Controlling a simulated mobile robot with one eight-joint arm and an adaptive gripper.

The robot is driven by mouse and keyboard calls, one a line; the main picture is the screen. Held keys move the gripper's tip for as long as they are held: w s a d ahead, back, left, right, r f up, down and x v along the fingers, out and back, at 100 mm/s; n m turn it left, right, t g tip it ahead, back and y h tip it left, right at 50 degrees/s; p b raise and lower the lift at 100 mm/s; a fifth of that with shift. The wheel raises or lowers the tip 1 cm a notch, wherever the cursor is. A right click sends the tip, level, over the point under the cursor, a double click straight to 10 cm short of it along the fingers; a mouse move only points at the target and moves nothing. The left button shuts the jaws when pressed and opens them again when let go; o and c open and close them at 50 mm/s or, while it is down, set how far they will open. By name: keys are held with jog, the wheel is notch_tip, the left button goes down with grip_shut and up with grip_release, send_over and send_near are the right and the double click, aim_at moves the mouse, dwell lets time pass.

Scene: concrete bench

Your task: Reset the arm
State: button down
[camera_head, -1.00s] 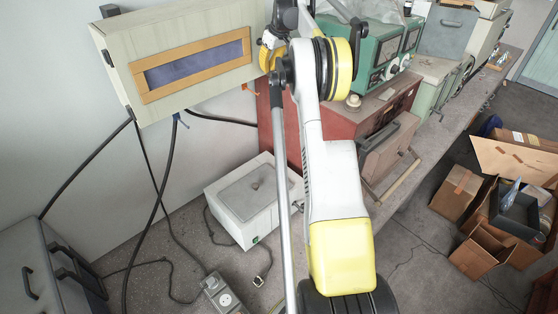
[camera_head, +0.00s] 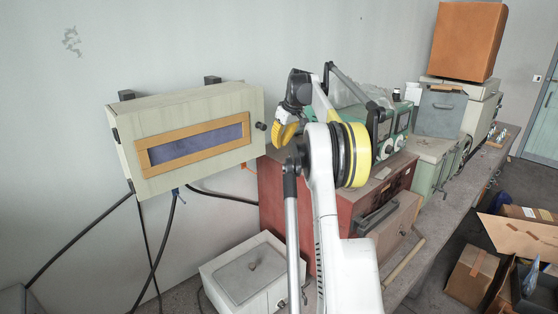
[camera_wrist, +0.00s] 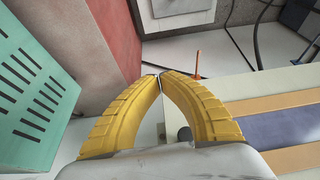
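The task names no other object.
A pale square unit (camera_head: 221,293) sits below the wall box. Cardboard boxes (camera_head: 467,275) lie at the right. Open air lies above my arm.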

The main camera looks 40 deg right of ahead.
notch_tip(320, 180, up, 5)
jog(key=s+a+f+b, duration=0.2)
jog(key=a+f+b, duration=0.35)
jog(key=a, duration=0.55)
jog(key=s+a+f+b, duration=0.2)
jog(key=a+f+b, duration=0.2)
jog(key=a+b, duration=0.45)
jog(key=s+a+f+b, duration=0.2)
jog(key=a+f+b, duration=0.3)
jog(key=a, duration=0.7)
jog(key=s+a+f+t+b, duration=0.1)
jog(key=s+a+f+b, duration=0.4)
jog(key=f, duration=0.5)
jog(key=s+a+f+b, duration=0.6)
jog(key=s+a+f, duration=0.2)
jog(key=f, duration=0.3)
jog(key=s+a+f+t+b, duration=0.1)
jog(key=s+a+f+b, duration=0.5)
jog(key=f, duration=0.5)
jog(key=shift+s+a+f+n+t, duration=0.2)
jog(key=shift+s+n+t, duration=0.15)
jog(key=shift+s, duration=0.85)
